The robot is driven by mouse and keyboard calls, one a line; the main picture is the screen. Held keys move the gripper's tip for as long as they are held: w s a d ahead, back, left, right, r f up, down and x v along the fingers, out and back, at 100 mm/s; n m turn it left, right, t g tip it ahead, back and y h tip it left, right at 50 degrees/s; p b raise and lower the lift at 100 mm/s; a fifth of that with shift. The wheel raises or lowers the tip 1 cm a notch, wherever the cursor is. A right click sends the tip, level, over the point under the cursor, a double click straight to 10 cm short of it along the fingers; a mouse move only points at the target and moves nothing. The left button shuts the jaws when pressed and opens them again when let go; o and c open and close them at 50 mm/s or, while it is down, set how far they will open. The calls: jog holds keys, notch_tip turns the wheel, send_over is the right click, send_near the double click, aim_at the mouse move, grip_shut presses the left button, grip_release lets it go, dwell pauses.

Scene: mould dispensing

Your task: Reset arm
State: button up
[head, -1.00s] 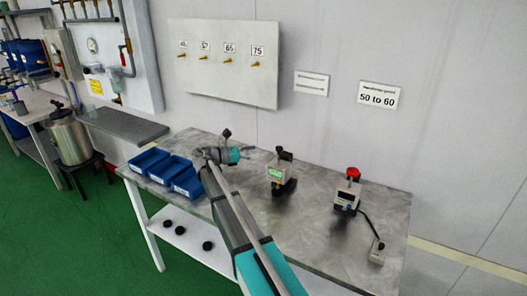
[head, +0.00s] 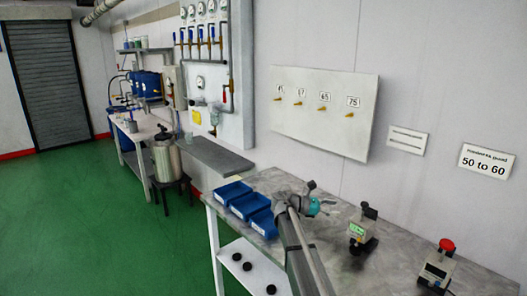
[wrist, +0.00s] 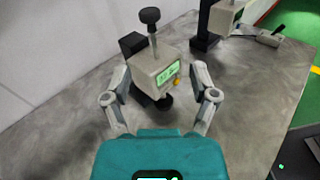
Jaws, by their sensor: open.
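My arm reaches over the metal table (head: 330,262) in the head view, with my gripper (head: 318,205) at its far end near the blue bins. In the wrist view my gripper (wrist: 160,88) is open, its two fingers spread wide with nothing held. Beyond and between the fingers stands a beige gauge with a green display and a black top knob (wrist: 158,72). The same gauge (head: 358,230) shows in the head view, to the right of my gripper. Whether the fingers touch it cannot be told, but a gap shows on both sides.
Three blue bins (head: 244,203) sit at the table's left end, with black round pieces (head: 247,267) on the shelf below. A red-topped device (head: 437,265) stands at the right. A board with numbered pegs (head: 322,112) hangs behind. Green floor (head: 110,220) is clear at left.

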jog(key=s+a+f+m+y, duration=0.1)
jog(key=s+f+m+y, duration=0.2)
jog(key=s, duration=0.3)
jog(key=s+a+f+m+t+y+p, duration=0.1)
jog(key=s+a+f+m+y, duration=0.1)
jog(key=s+f+m+y, duration=0.2)
jog(key=s+a+f+m+y, duration=0.2)
jog(key=s+f+m+y, duration=0.1)
jog(key=s+f+y, duration=0.2)
jog(key=shift+s+f+m+p, duration=0.15)
jog(key=shift+s+f, duration=0.15)
jog(key=shift+s, duration=0.45)
jog(key=shift+s+f+m+p, duration=0.1)
jog(key=shift+s+f, duration=0.25)
jog(key=shift+s, duration=0.45)
jog(key=shift+s+f+m+p, duration=0.15)
jog(key=shift+s+f, duration=0.15)
jog(key=shift+s, duration=0.45)
jog(key=s+a+f+m+t+y, duration=0.1)
jog(key=s+a+m+y, duration=0.4)
jog(key=s+a, duration=0.1)
jog(key=shift+s+a, duration=0.25)
jog(key=shift+a, duration=0.05)
